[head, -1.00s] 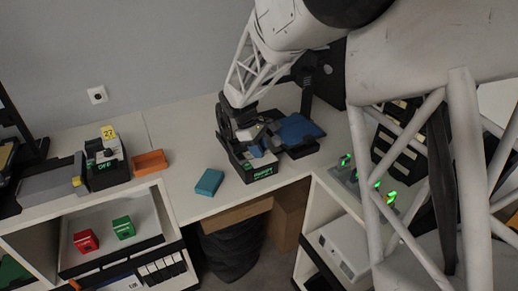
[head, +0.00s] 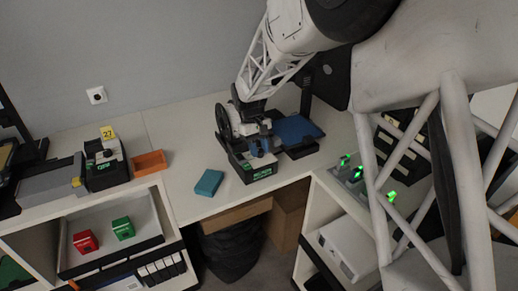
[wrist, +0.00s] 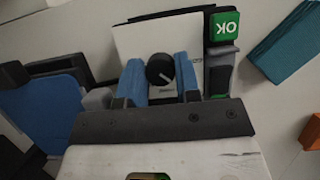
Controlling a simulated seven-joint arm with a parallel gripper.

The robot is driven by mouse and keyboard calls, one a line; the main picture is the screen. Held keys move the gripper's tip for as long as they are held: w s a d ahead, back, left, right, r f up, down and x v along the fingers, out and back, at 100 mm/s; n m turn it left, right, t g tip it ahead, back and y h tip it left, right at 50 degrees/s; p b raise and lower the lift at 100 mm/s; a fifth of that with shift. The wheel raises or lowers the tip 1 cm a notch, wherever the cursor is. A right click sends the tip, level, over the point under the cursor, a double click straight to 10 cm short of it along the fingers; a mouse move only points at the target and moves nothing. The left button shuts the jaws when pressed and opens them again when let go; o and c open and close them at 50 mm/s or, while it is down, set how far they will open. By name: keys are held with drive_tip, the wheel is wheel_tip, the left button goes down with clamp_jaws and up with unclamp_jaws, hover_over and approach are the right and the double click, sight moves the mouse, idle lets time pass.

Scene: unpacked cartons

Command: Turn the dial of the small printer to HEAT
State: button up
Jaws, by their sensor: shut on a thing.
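The small printer (head: 240,172) stands on the counter with a white top face, and its green display glows at the front. In the wrist view, a screen (wrist: 224,26) reads OK, upside down. The round black dial (wrist: 160,68) sits on the white face (wrist: 130,42); its white mark points to the lower right of the picture. In the head view, my gripper (head: 259,150) is over the printer.
A blue tray (head: 297,129) is beside the printer. A teal block (head: 208,183) lies in front. At left are a dark device (head: 106,172) tagged 27 and an orange tray (head: 150,163). Red (head: 85,242) and green (head: 123,228) boxes sit on the shelf below.

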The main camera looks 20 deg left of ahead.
idle(0.4)
drive_tip(key=o, duration=0.9)
drive_tip(key=v, duration=0.7)
drive_tip(key=shift+r, duration=0.4)
drive_tip(key=shift+d+r, duration=0.1)
